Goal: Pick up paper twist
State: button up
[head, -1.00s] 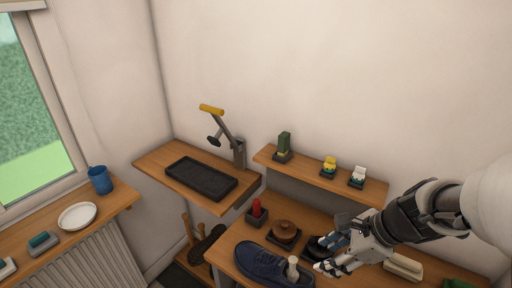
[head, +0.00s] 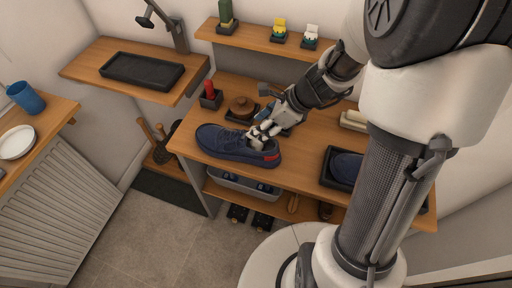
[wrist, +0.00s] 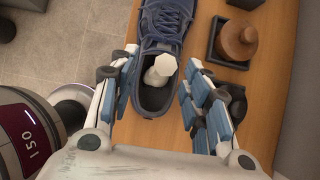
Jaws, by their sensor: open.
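The paper twist (wrist: 160,69) is a pale, whitish faceted piece standing in the opening of a navy blue shoe (wrist: 160,20). The shoe lies on the wooden bench top, and it also shows in the head view (head: 222,142). My gripper (head: 258,136) is at the shoe's heel end, over its opening. In the wrist view my gripper's (wrist: 158,78) blue-padded fingers are spread apart, one on each side of the shoe opening, with the paper twist between them. I see gaps between the twist and both fingers. In the head view the gripper largely hides the twist.
A brown round knob-like item on a dark tray (head: 241,108) and a red item in a dark holder (head: 211,95) stand behind the shoe. A black tray with a blue item (head: 345,168) is to the right. A small shelf (head: 255,41) runs above the bench.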

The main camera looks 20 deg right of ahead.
jog(key=b+x, duration=0.1)
jog(key=x, duration=0.1)
jog(key=d+b+x, duration=0.1)
jog(key=x, duration=0.1)
jog(key=shift+w+a+f, duration=0.1)
jog(key=shift+a+f, duration=0.05)
jog(key=shift+f, duration=0.2)
jog(key=shift+w+a+f+b, duration=0.2)
jog(key=shift+a+f+b, duration=0.1)
jog(key=shift+b, duration=0.1)
jog(key=shift+d, duration=0.1)
jog(key=c, duration=0.9)
